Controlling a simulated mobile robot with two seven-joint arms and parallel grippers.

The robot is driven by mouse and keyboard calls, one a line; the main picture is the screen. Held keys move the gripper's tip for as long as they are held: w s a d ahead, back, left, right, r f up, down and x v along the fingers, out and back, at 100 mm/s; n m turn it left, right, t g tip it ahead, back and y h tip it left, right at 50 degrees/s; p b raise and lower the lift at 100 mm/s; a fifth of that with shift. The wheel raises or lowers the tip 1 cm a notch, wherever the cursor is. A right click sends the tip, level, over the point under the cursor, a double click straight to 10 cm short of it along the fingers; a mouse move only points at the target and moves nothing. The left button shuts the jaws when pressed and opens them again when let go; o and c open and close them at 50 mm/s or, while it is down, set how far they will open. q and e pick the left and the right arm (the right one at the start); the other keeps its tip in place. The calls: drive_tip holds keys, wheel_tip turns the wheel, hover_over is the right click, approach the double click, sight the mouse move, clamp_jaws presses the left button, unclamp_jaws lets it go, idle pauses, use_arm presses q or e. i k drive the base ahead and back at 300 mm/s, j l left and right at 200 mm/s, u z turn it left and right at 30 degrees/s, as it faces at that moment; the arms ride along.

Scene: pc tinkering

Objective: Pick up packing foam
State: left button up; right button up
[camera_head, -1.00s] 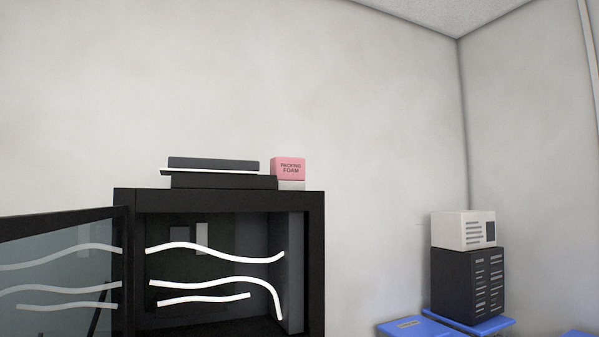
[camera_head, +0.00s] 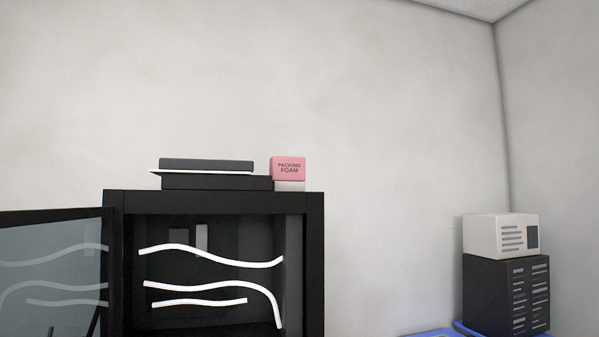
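The packing foam (camera_head: 289,168) is a small pink block with dark lettering that reads "PACKING FOAM". It sits on a thin white piece (camera_head: 290,186) at the right end of the top of a black cabinet (camera_head: 312,240). Its front face is unobstructed. Neither of my grippers shows in the head view.
Flat dark and white items (camera_head: 208,167) lie stacked just left of the foam. The cabinet's glass door (camera_head: 50,265) stands open to the left. White wavy strips (camera_head: 210,256) show at its front. At right, a white box (camera_head: 502,236) stands on a black vented box (camera_head: 506,292).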

sight(290, 168)
drive_tip(key=i+l, duration=0.15)
drive_tip(key=l, duration=0.25)
drive_tip(key=i+l, duration=0.15)
drive_tip(key=l, duration=0.2)
drive_tip(key=i+l, duration=0.1)
drive_tip(key=l, duration=0.3)
drive_tip(key=i+l+u, duration=0.1)
drive_tip(key=l, duration=0.25)
drive_tip(key=i+l, duration=0.55)
drive_tip(key=l, duration=0.15)
drive_tip(key=u, duration=0.05)
